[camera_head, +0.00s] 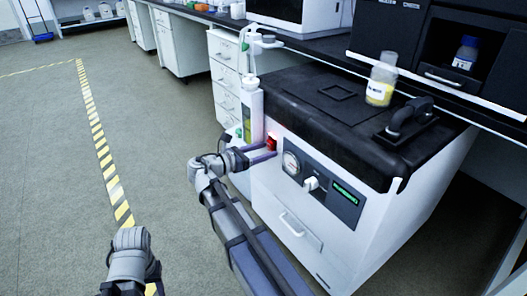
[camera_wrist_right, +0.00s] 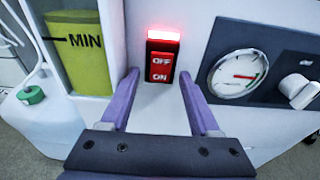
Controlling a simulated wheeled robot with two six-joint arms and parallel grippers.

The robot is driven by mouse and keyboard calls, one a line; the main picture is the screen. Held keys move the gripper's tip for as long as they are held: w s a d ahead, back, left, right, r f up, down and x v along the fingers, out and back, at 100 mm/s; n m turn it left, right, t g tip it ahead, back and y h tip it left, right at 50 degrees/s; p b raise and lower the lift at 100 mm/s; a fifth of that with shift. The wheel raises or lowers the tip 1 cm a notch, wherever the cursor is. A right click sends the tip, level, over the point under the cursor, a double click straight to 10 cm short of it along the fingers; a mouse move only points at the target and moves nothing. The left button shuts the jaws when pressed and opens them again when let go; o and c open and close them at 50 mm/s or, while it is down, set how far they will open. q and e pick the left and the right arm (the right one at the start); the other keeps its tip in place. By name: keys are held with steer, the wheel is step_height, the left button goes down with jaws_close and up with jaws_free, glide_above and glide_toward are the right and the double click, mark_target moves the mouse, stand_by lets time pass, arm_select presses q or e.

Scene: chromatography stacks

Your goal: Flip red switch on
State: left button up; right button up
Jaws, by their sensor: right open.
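The red switch (camera_wrist_right: 160,67) is a rocker marked OFF above ON, in a black frame on the white front of a machine (camera_head: 268,180). A bright red light (camera_wrist_right: 163,35) glows just above it. In the head view the switch (camera_head: 271,143) shows small and red at the machine's left edge. My right gripper (camera_wrist_right: 157,85) is open, its two purple fingers on either side of the switch with nothing between them. In the head view the right gripper (camera_head: 267,152) is just below the switch. Whether the fingers touch the panel cannot be told. Part of my left arm shows at the lower left; its gripper is not visible.
Right of the switch are a round gauge (camera_wrist_right: 238,75) and a white knob (camera_wrist_right: 298,88). Left of it is a yellow-green container (camera_wrist_right: 80,50) marked MIN. A bottle with yellow contents (camera_head: 381,80) stands on the black top. Open floor lies to the left.

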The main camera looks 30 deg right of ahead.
steer(key=shift+a, duration=0.1)
steer(key=a+r+p, duration=0.1)
steer(key=a, duration=0.6)
steer(key=shift+s+a, duration=0.25)
steer(key=shift+s, duration=0.05)
steer(key=s+a+m+g+y+p, duration=0.1)
steer(key=s+a+m+y+p, duration=0.75)
steer(key=a, duration=0.45)
steer(key=s+a+m+y+p, duration=0.75)
steer(key=a+p, duration=0.25)
steer(key=a, duration=0.2)
step_height(320, 180, up, 36)
steer(key=n+p, duration=0.1)
steer(key=p, duration=3.5)
steer(key=shift+f+h, duration=0.2)
steer(key=shift+h, duration=0.2)
